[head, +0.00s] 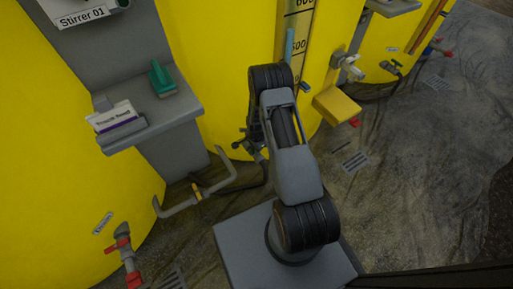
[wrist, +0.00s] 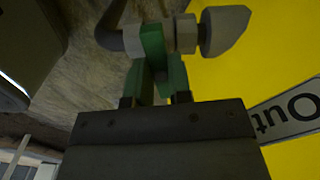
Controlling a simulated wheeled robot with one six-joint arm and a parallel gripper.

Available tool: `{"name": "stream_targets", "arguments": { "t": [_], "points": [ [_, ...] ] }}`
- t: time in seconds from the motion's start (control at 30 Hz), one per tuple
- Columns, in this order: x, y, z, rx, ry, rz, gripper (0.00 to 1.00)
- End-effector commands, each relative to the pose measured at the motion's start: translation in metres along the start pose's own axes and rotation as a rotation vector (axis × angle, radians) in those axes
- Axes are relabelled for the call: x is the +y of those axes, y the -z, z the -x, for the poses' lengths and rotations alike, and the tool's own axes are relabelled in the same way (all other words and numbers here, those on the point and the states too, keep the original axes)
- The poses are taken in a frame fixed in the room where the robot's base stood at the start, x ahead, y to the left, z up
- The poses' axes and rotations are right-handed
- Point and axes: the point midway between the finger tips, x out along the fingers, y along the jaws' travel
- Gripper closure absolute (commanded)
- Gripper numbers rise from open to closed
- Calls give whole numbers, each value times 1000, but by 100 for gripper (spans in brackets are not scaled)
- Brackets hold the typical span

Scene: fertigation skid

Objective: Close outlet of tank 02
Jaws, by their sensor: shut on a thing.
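In the wrist view, a green lever (wrist: 152,46) sits on a grey outlet valve (wrist: 186,33) with a pale, flared end, beside a yellow tank (wrist: 270,65). My gripper (wrist: 157,82) is shut on the lever, just below the valve body. A label plate reading "Out" (wrist: 292,110) appears upside down on the tank. In the head view, the middle yellow tank (head: 222,108) stands behind my arm. Dark fittings (head: 246,143) show low on it, left of my arm. My arm hides the gripper and the lever there; the tank's number does not show.
A grey shelf (head: 178,118) with a green object (head: 162,80) juts out at left. A bent pipe (head: 178,207) runs low below it. A red-handled valve (head: 124,250) is at lower left. A yellow box (head: 335,106) is right of my arm. Floor is open at right.

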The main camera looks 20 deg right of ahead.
Motion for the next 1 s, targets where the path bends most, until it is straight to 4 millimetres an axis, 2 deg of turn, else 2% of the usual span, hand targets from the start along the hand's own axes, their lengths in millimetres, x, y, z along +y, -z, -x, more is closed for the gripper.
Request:
{"name": "stream_targets", "arguments": {
  "t": [0.33,0.83,0.87,1.0],
  "points": [
    [-1,0,0,1,1,-101,100],
    [-1,0,0,0,2,-115,100],
    [-1,0,0,0,2,-115,78],
    [-1,0,0,0,2,-114,65]
  ]
}}
